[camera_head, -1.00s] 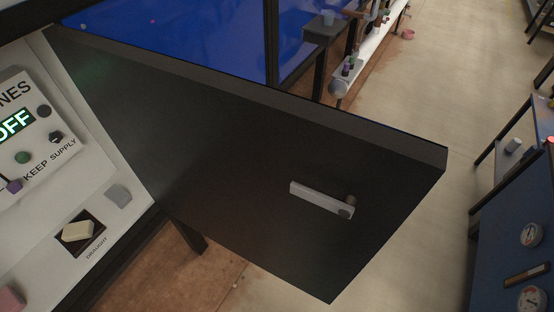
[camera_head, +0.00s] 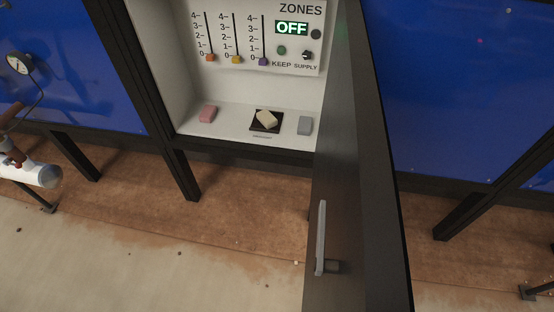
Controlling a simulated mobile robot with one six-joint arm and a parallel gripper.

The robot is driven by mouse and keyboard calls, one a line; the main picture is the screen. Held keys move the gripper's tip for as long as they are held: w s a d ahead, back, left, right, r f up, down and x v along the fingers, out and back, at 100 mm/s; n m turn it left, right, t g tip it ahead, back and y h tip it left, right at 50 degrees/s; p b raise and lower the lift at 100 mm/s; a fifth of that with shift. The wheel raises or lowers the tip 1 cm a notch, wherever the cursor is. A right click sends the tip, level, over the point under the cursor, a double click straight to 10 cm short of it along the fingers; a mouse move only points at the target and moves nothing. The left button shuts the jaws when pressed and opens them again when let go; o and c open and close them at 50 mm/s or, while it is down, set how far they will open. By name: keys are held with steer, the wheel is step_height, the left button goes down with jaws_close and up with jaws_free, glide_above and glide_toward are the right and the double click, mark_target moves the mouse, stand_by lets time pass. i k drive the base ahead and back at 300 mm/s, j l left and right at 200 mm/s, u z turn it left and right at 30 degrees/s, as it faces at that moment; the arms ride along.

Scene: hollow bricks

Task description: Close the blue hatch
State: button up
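The hatch door (camera_head: 338,190) stands open at the right side of a white-lined recess (camera_head: 178,75), swung out toward me. Its dark grey inner face and thick edge (camera_head: 380,200) show; no blue face of it is visible. A pale bar handle (camera_head: 321,240) with a dark knob (camera_head: 335,267) sits low on the inner face. The bottom of the door runs out of the picture. My gripper is not in view, and nothing is seen touching the door.
The recess holds an OFF display (camera_head: 292,28), sliders, and a pink block (camera_head: 208,114), a cream rocker (camera_head: 267,118) and a grey block (camera_head: 305,125). Blue panels (camera_head: 460,100) flank it. At left are a gauge (camera_head: 18,63) and white pipe (camera_head: 40,176). The floor (camera_head: 130,260) ahead is clear.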

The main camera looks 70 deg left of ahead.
mark_target(354, 171)
steer(key=i+l+u, duration=0.1)
steer(key=u, duration=0.4)
steer(key=i+l+u, duration=0.15)
steer(key=u, duration=0.35)
steer(key=i+l+u, duration=0.15)
steer(key=u, duration=0.35)
steer(key=l+u, duration=0.3)
steer(key=u, duration=0.2)
steer(key=l+u, duration=0.25)
steer(key=u, duration=0.25)
steer(key=l+u, duration=0.25)
steer(key=u, duration=0.25)
steer(key=k+j+z, duration=0.35)
steer(key=j, duration=0.15)
